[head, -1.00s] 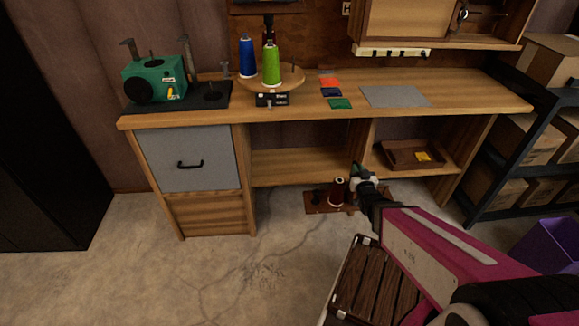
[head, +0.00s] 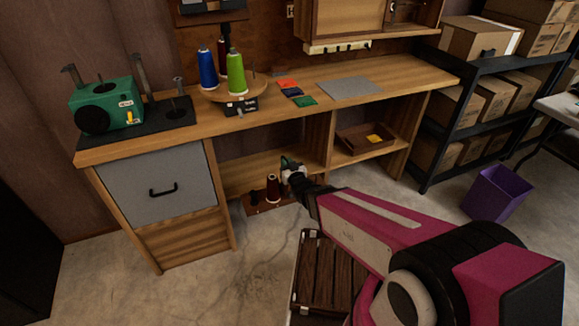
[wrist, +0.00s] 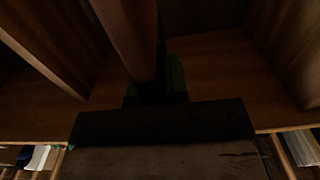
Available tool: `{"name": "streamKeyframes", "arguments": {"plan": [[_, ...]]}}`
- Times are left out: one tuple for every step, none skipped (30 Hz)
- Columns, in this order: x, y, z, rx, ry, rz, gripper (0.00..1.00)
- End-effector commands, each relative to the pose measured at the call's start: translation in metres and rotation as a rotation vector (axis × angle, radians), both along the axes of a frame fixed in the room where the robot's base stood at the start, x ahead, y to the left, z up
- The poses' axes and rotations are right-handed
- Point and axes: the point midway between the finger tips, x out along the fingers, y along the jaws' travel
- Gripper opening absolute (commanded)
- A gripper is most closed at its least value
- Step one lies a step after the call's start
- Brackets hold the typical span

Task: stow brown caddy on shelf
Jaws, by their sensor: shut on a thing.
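The brown caddy (head: 256,209) shows in the head view as a low brown base, in front of the desk's lower left opening. It carries a dark red spool (head: 272,188) and a small dark item. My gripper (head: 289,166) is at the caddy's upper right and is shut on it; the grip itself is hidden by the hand. The shelf (head: 262,172) is the desk's lower board, behind the caddy. In the dark wrist view, greenish fingers (wrist: 155,92) show before wooden compartments, and a brown bar (wrist: 132,38) reaches down to them.
A divider (head: 318,140) splits the lower shelf. A brown tray (head: 360,145) with a yellow label sits in the right bay. A grey drawer (head: 156,180) closes the left side. A slatted wooden surface (head: 322,270) lies below my arm. A purple bin (head: 496,192) stands right.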

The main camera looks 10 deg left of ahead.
Motion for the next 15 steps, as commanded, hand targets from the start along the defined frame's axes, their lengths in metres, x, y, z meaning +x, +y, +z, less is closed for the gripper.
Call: {"name": "streamKeyframes", "arguments": {"plan": [[0.004,0.003,0.0,0.002,-0.002,0.0,0.0],[0.006,0.003,0.0,0.002,-0.002,0.0,0.0],[0.008,0.005,-0.001,0.002,-0.002,0.0,0.0],[0.01,0.006,-0.001,0.002,-0.002,0.0,0.0],[0.011,0.007,-0.001,0.002,-0.002,0.0,0.0],[0.014,0.008,-0.001,0.002,-0.002,0.0,0.0],[0.015,0.009,-0.002,0.002,-0.002,0.0,0.0],[0.017,0.01,-0.002,0.002,-0.001,0.0,0.0],[0.019,0.012,-0.002,0.002,-0.001,0.0,0.0],[0.021,0.013,-0.003,0.002,-0.001,0.0,0.0],[0.022,0.014,-0.003,0.002,-0.001,0.0,0.0],[0.025,0.015,-0.004,0.002,-0.001,0.0,0.0],[0.026,0.016,-0.004,0.002,-0.001,0.0,0.0],[0.028,0.017,-0.004,0.002,-0.001,0.0,0.0],[0.03,0.018,-0.005,0.002,-0.001,0.0,0.0]]}}
